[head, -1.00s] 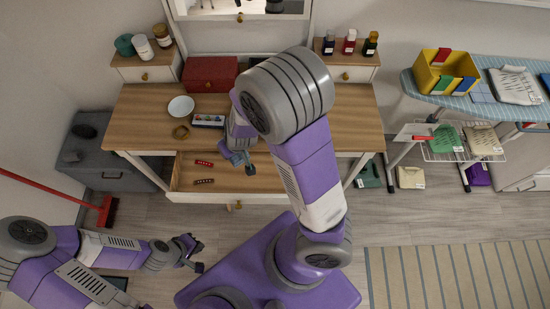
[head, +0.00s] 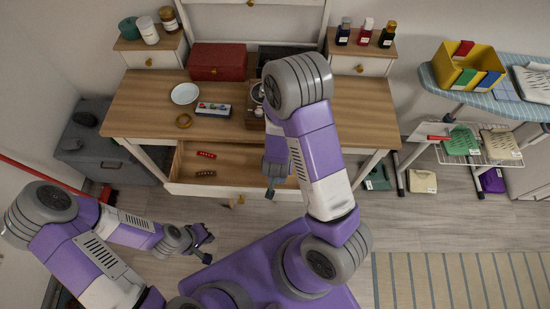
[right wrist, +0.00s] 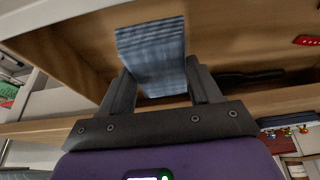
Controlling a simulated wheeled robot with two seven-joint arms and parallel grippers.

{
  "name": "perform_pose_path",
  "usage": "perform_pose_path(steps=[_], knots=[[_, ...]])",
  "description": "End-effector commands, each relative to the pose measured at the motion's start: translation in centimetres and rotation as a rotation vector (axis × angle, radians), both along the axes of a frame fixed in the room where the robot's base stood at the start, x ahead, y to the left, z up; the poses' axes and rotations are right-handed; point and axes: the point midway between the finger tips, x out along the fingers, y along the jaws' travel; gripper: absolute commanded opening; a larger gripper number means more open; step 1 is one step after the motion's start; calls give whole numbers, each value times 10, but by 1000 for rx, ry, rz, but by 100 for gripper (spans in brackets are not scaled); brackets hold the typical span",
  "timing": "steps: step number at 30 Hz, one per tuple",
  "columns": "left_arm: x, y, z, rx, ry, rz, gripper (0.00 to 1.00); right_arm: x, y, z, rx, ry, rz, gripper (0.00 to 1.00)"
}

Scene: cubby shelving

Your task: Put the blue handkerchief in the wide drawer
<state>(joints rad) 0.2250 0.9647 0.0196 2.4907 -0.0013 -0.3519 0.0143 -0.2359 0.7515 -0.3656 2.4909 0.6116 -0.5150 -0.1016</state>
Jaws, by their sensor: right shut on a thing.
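The wide drawer (head: 235,192) under the dressing table is pulled open. My right gripper (right wrist: 160,78) is shut on the blue handkerchief (right wrist: 152,50), a small folded striped cloth between its fingers. In the head view my right gripper (head: 274,184) points down at the right part of the open drawer; the handkerchief cannot be made out there. In the right wrist view the cloth is over the drawer's wooden interior (right wrist: 85,55); whether it touches the bottom cannot be told. My left gripper (head: 205,246) is open and empty, left of and in front of the drawer.
Two small red and dark items (head: 206,155) lie in the drawer's left part. The tabletop holds a red box (head: 217,62), a white dish (head: 185,94) and a brass ring (head: 183,121). An ironing board (head: 500,105) with a yellow bin (head: 468,68) stands at right.

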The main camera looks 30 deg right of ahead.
Motion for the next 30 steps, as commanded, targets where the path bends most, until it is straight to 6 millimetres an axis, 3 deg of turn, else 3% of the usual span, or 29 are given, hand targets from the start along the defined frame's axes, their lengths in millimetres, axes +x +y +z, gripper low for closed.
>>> perform_pose_path(steps=[1, 6, 10, 17, 24, 27, 30], knots=[[0, 0, -10, 0, 0, 0, 0, -1, 0, -19, 0, 5, -1, 29], [0, 0, -25, 0, 0, 0, 0, -1, 0, -55, 1, 3, 0, 29], [0, 0, -21, 0, 0, 0, 0, 23, -13, -49, -1, -6, -2, 29], [0, 0, -21, 0, 0, 0, 0, 40, -24, -49, -1, -2, 1, 29], [0, 0, -22, 0, 0, 0, 0, 71, -43, -49, -1, -3, 1, 29], [0, 0, -29, 0, 0, 0, 0, 69, -42, -61, 0, 1, 1, 29], [0, 0, -29, 0, 0, 0, 0, 69, -42, -61, 0, 0, 2, 29]])
